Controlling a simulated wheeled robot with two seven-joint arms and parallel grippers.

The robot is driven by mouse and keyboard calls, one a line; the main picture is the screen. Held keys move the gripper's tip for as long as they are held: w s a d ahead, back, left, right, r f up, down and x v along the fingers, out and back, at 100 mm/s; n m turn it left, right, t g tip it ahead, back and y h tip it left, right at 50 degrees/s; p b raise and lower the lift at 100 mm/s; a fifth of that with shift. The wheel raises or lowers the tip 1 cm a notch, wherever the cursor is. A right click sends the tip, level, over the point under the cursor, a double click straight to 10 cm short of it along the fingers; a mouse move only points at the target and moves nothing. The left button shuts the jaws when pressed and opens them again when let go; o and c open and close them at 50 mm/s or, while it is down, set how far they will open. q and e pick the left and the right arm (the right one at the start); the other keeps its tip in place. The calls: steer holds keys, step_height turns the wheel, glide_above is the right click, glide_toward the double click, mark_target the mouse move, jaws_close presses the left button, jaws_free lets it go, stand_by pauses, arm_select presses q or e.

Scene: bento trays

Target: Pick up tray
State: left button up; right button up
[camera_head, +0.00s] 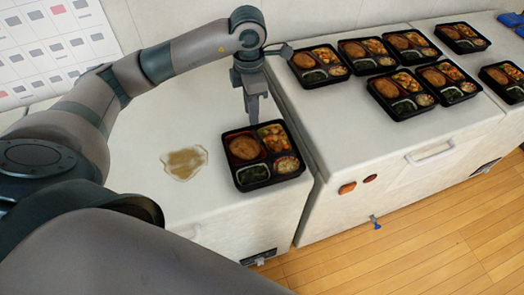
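A black bento tray (240,180) with several filled compartments lies flat on the near white counter, close to its right edge. My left gripper (254,122) comes down from above at the tray's far edge, with its fingertips at or just behind the rim. I cannot tell whether it touches the tray or whether the fingers are apart. My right gripper is not in view.
A brown spill (186,162) lies on the counter left of the tray. Several more bento trays (320,83) stand on the white chest (345,140) to the right, across a narrow gap. The wooden floor (400,262) is clear.

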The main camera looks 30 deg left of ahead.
arm_select(q)
steer(key=shift+s+d+f+p, duration=0.1)
steer(key=shift+d+f+p, duration=0.05)
steer(key=shift+f+p, duration=0.15)
steer(key=f, duration=0.1)
steer(key=f+p, duration=0.1)
steer(key=f, duration=0.1)
steer(key=shift+d, duration=0.2)
steer(key=shift+f, duration=0.35)
jaws_close()
